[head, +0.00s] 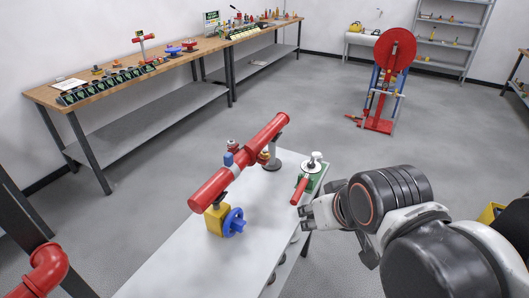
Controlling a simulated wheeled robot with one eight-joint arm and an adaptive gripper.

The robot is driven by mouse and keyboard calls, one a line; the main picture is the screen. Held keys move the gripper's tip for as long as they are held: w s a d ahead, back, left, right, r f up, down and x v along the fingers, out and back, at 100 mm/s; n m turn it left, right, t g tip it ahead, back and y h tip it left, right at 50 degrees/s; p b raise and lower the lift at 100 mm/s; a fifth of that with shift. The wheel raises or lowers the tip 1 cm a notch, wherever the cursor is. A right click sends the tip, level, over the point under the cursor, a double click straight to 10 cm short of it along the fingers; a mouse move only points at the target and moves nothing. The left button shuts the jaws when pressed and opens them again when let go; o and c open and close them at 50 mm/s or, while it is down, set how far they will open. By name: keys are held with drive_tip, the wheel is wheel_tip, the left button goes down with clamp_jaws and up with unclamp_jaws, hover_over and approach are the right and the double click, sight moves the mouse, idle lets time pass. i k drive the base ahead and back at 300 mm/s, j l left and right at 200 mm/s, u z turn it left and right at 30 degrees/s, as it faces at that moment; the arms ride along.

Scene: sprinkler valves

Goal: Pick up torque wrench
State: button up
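A red-handled tool (300,189) lies at the right edge of the white work table (258,250). It looks like the torque wrench, but it is small in view. Its handle points toward the near left, and its far end meets a green base (313,178) with a white and dark fitting (315,161) on top. My gripper (304,214) is just nearer and to the right of the handle, by the table's right edge. Its fingers look apart, with nothing seen between them. I cannot tell its exact height or distance from the handle.
A red pipe (240,163) on supports, with a yellow block and blue wheel (234,221), stands left of the tool. A wooden bench (130,77) with parts lines the back left. A red reel stand (390,80) is farther off. The floor between is clear.

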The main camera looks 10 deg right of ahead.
sight(319, 156)
drive_tip(key=l+u, duration=1)
drive_tip(key=k+l+u, duration=0.15)
drive_tip(key=l+u, duration=0.35)
drive_tip(key=k+l+z, duration=0.2)
drive_tip(key=i+j+u, duration=0.15)
